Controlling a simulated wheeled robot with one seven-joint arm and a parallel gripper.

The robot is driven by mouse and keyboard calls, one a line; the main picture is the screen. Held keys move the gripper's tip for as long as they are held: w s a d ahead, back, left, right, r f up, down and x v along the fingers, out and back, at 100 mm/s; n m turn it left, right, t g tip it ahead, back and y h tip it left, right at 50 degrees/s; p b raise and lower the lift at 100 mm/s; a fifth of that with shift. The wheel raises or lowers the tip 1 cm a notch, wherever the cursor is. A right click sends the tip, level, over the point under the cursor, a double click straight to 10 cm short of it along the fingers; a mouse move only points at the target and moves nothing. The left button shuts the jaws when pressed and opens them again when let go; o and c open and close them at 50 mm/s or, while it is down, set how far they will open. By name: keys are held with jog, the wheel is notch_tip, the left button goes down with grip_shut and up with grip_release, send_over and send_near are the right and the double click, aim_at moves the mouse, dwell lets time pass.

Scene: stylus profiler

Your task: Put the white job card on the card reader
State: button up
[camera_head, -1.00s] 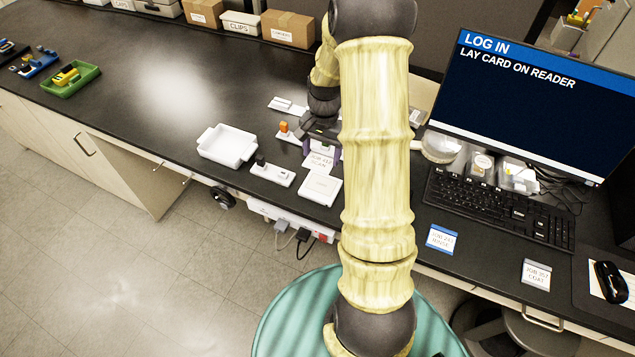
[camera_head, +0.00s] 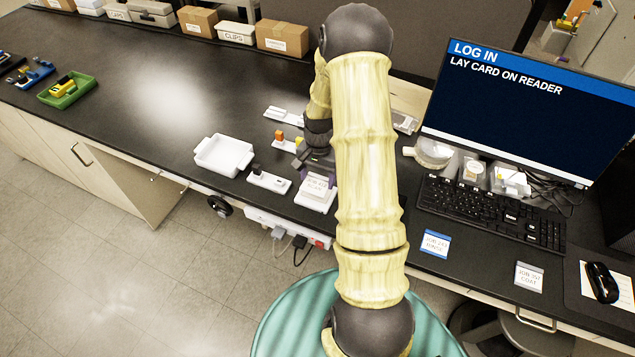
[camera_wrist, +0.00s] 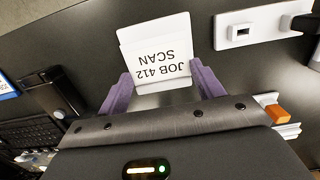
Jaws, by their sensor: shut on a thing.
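The white job card, printed JOB 412 SCAN, shows in the wrist view (camera_wrist: 160,62) between the two purple fingers of my gripper (camera_wrist: 164,88). My gripper is shut on it. In the head view the card (camera_head: 319,184) is over the white card reader (camera_head: 314,201) near the front edge of the bench, with my gripper (camera_head: 320,170) partly hidden behind my arm. In the wrist view the reader's pale edge (camera_wrist: 126,36) shows beyond the card. I cannot tell whether the card touches the reader.
A white socket strip (camera_head: 269,181) and an empty white tray (camera_head: 222,156) lie left of the reader. Two other cards, blue-topped (camera_head: 435,243) and grey-topped (camera_head: 529,277), lie by the keyboard (camera_head: 492,213). The monitor (camera_head: 530,100) reads LAY CARD ON READER.

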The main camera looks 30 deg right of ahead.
aim_at(318, 182)
notch_tip(318, 182, down, 3)
jog(key=shift+d+f+p, duration=0.1)
jog(key=shift+p, duration=0.4)
jog(key=shift+s+f, duration=0.1)
jog(key=shift+a+f, duration=0.1)
jog(key=shift+a, duration=0.1)
jog(key=shift+f, duration=0.1)
jog(key=o, duration=1.4)
jog(key=shift+d, duration=0.1)
jog(key=r+b, duration=0.1)
jog(key=r, duration=0.3)
jog(key=r+b, duration=0.1)
jog(key=r, duration=0.3)
jog(key=r+b, duration=0.1)
jog(key=r, duration=0.3)
jog(key=shift+w+d+r+b, duration=0.25)
jog(key=shift+w+d+b, duration=0.1)
jog(key=shift+d+b, duration=0.05)
